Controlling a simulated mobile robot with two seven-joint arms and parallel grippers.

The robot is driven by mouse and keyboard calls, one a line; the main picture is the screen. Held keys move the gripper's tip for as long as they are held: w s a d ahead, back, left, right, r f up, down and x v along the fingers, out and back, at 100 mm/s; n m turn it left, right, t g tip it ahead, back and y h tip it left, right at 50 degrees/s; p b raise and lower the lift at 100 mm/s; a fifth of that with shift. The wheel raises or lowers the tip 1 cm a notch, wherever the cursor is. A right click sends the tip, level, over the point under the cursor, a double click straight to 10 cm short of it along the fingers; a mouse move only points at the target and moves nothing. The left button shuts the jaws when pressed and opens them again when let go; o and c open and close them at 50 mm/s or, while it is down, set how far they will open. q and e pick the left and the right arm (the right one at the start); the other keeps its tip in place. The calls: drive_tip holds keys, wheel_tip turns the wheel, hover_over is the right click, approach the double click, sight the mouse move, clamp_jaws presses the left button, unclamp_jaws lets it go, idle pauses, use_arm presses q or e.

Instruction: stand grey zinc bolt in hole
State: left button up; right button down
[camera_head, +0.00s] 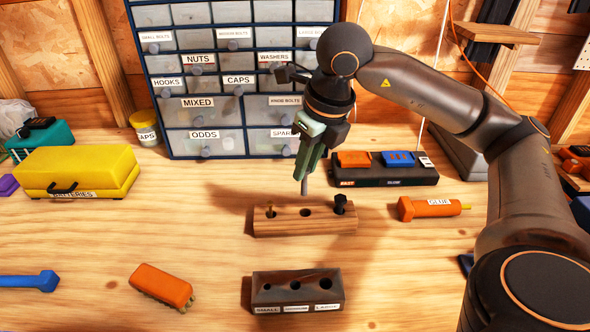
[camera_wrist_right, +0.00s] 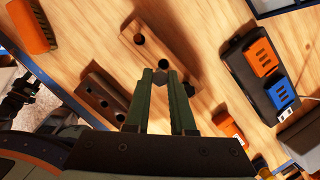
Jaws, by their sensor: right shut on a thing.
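My right gripper (camera_head: 307,163) points down and is shut on the grey zinc bolt (camera_head: 304,187). The bolt's shank hangs upright from the fingers, just above the wooden block (camera_head: 322,226), over or near its middle hole (camera_head: 305,213). I cannot tell whether the tip touches the hole. A brass bolt (camera_head: 270,209) stands in the block's left hole and a black bolt (camera_head: 341,202) in its right hole. In the right wrist view the grey bolt (camera_wrist_right: 160,77) shows between the green fingertips, with the wooden block (camera_wrist_right: 182,55) beyond. My left gripper is not in view.
A dark block (camera_head: 263,291) with three empty holes stands in front. An orange brush (camera_head: 162,287) lies front left, an orange glue tube (camera_head: 430,207) to the right. A charger (camera_head: 360,180) and a drawer cabinet (camera_head: 225,142) stand behind. The bench left of the wooden block is clear.

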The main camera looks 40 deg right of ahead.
drive_tip(key=shift+w+d, duration=0.35)
drive_tip(key=shift+d, duration=0.2)
drive_tip(key=shift+f, duration=0.1)
wheel_tip(320, 180, down, 6)
drive_tip(key=b, duration=0.5)
drive_tip(key=shift+r, duration=0.25)
idle(0.3)
drive_tip(key=shift+f+b, duration=1.65)
drive_tip(key=shift+b, duration=0.05)
drive_tip(key=c, duration=0.7)
unclamp_jaws()
